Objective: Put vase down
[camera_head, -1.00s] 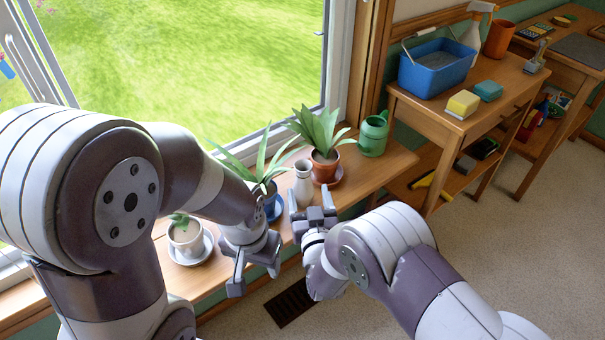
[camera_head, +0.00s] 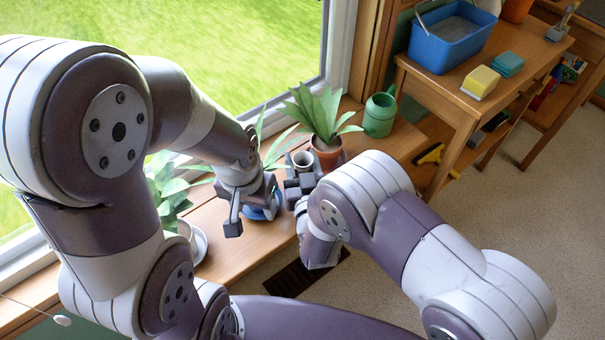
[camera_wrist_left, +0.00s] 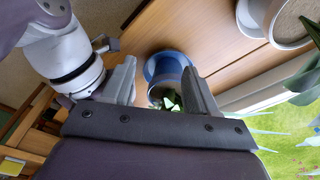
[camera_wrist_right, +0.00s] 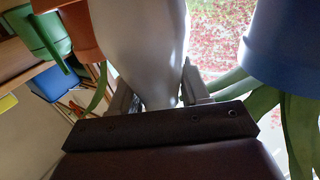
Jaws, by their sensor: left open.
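The white vase (camera_head: 303,160) is on the windowsill side, between the blue pot and the terracotta pot. My right gripper (camera_head: 301,183) is at it. In the right wrist view the vase (camera_wrist_right: 152,45) fills the gap between the fingers of my right gripper (camera_wrist_right: 160,92), which looks shut on it. The vase's base is hidden, so I cannot tell whether it touches the sill. My left gripper (camera_head: 252,208) is open and empty, close to the left. In the left wrist view its fingers (camera_wrist_left: 160,85) point toward the blue pot (camera_wrist_left: 160,95).
The wooden sill (camera_head: 235,255) holds a leafy plant (camera_head: 172,188) in a white pot, a terracotta pot (camera_head: 327,158) with a plant, and a green watering can (camera_head: 380,114). A side table at right holds a blue bin (camera_head: 450,45) and sponges.

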